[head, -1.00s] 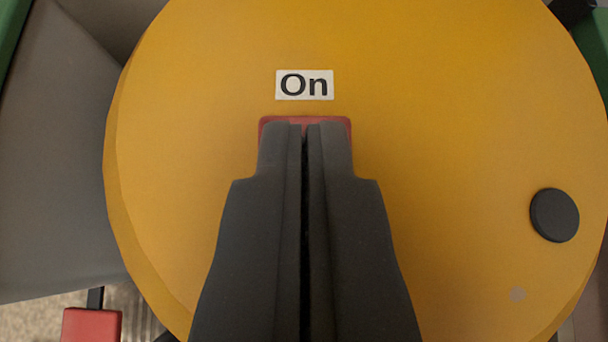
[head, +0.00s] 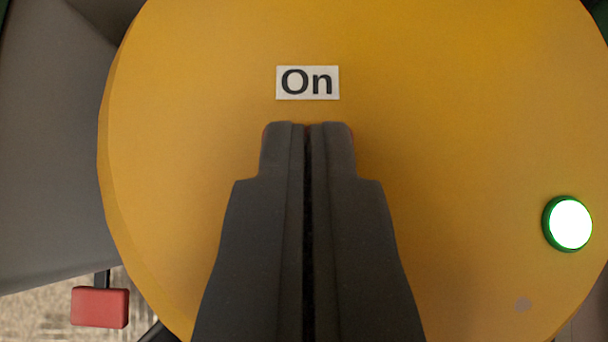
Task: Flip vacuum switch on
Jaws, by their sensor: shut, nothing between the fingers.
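The vacuum's round yellow top (head: 440,130) fills most of the head view. A white label reading "On" (head: 307,82) sits near its upper middle. My gripper (head: 307,128) is shut and empty, with its fingertips just below the label. The red switch is almost wholly hidden behind the fingertips; only thin reddish edges show beside them. I cannot see which way it is tipped. A round lamp (head: 569,224) at the right of the top glows white inside a green ring.
A red block (head: 100,307) on a dark stem shows at the lower left, beyond the yellow top. A grey surface (head: 50,150) lies along the left. Patterned floor (head: 45,315) shows at the bottom left.

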